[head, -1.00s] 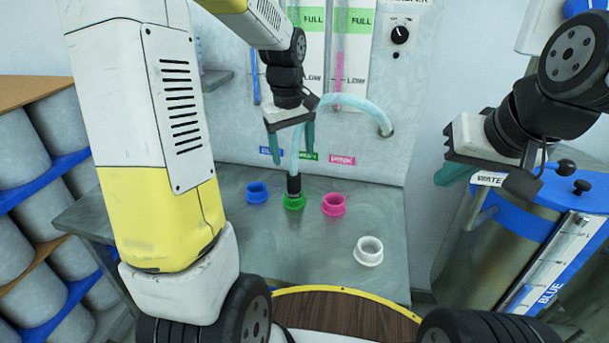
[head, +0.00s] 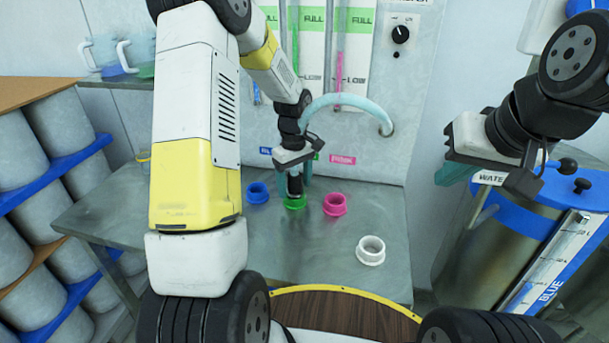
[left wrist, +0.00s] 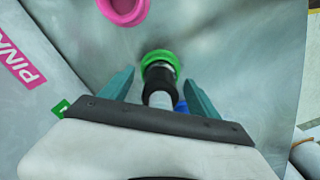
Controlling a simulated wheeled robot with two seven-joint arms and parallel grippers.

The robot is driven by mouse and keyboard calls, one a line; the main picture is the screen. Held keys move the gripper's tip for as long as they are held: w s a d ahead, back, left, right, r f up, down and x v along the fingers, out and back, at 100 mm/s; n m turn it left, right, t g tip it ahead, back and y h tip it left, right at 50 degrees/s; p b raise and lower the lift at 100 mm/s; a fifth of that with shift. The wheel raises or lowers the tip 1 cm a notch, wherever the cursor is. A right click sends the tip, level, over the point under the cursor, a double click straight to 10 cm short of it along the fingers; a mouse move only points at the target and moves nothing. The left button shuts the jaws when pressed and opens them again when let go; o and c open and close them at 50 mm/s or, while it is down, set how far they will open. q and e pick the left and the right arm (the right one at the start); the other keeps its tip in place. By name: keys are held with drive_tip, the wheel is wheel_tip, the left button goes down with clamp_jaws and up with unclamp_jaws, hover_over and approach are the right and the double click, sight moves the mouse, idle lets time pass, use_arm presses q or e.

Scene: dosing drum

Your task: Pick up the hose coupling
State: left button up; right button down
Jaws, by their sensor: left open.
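The hose coupling (left wrist: 160,78) is a dark sleeve with a metal collar at the end of the pale hose (head: 345,101). It stands upright in the green ring port (head: 295,203) on the metal bench; the green port also shows in the left wrist view (left wrist: 158,58). My left gripper (head: 293,180) is lowered over the coupling. In the left wrist view its teal fingers (left wrist: 158,90) are open, one on each side of the coupling, with gaps visible. In the head view the gripper hides most of the coupling. My right gripper (head: 490,172) hangs at the right, far from the coupling; its finger gap is unclear.
A blue port (head: 257,193), a pink port (head: 335,204) and a white port (head: 370,250) stand on the bench (head: 315,250). A blue-lidded tank (head: 530,225) stands at right. A rack of grey drums (head: 65,205) is at left. The bench front is clear.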

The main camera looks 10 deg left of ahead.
sight(297, 174)
use_arm(q)
drive_tip(key=shift+f, duration=0.2)
clamp_jaws()
drive_tip(key=shift+r, duration=0.2)
drive_tip(key=shift+r, duration=0.25)
drive_tip(key=r, duration=0.3)
drive_tip(key=shift+d, duration=0.3)
drive_tip(key=s+d, duration=0.2)
drive_tip(key=d, duration=0.5)
drive_tip(key=s+d+r, duration=0.1)
drive_tip(key=s+d, duration=0.2)
drive_tip(key=d, duration=0.4)
drive_tip(key=shift+s+d, duration=0.15)
drive_tip(key=shift+d, duration=0.15)
